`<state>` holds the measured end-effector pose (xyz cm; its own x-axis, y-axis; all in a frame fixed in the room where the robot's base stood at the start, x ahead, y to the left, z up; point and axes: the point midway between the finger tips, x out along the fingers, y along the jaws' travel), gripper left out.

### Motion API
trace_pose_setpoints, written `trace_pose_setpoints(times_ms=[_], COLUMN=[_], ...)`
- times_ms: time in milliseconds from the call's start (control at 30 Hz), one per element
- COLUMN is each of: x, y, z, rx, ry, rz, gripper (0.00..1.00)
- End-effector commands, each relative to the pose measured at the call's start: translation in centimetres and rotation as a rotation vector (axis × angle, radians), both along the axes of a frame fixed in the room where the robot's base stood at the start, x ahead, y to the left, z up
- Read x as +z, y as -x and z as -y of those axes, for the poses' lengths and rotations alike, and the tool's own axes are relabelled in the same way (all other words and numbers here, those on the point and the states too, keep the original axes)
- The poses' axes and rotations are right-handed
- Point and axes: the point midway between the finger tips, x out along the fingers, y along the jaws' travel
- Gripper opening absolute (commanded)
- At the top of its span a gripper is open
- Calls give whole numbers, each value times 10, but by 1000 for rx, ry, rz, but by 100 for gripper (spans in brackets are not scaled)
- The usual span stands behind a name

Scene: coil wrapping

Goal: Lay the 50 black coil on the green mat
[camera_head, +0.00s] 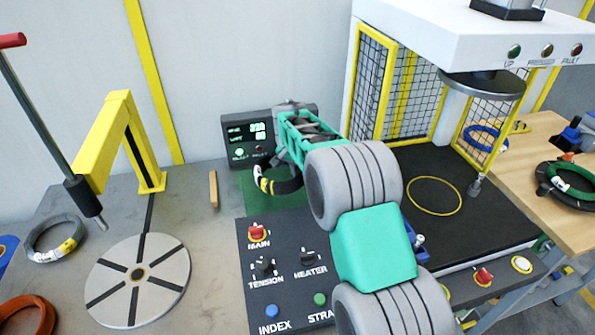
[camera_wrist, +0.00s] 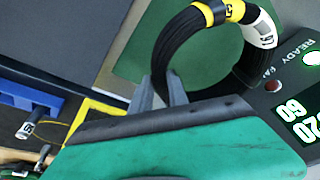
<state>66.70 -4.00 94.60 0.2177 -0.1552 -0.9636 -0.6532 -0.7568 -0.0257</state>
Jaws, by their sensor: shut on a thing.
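The black coil (camera_head: 284,186) has a yellow band and a white tag; its print is too small to read surely. It also shows in the wrist view (camera_wrist: 172,62), large and close. My gripper (camera_wrist: 162,92) is shut on the coil's near rim. In the head view my arm partly hides the gripper and the coil. The green mat (camera_head: 256,206) lies behind the control panel, partly covered by the coil and arm. It also shows in the wrist view (camera_wrist: 133,62), behind the coil. I cannot tell whether the coil touches it.
A display box (camera_head: 247,138) stands just behind the mat. The control panel (camera_head: 285,265) lies in front of it. A grey turntable (camera_head: 150,300) and a grey coil (camera_head: 40,246) are at left. A caged press (camera_head: 437,192) stands at right, beside a wooden table (camera_head: 545,150) with other coils.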

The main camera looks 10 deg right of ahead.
Motion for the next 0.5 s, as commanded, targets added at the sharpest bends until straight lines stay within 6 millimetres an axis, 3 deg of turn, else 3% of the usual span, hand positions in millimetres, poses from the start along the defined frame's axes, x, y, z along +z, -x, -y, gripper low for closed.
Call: trace_pose_setpoints(times_ms=[67,267,500], x=[-1,-29,-32], y=[-6,-6,-7], z=[3,3,2], rx=[-2,0,1], ry=[0,-1,0], rz=[8,7,11], gripper=[0,0,0])
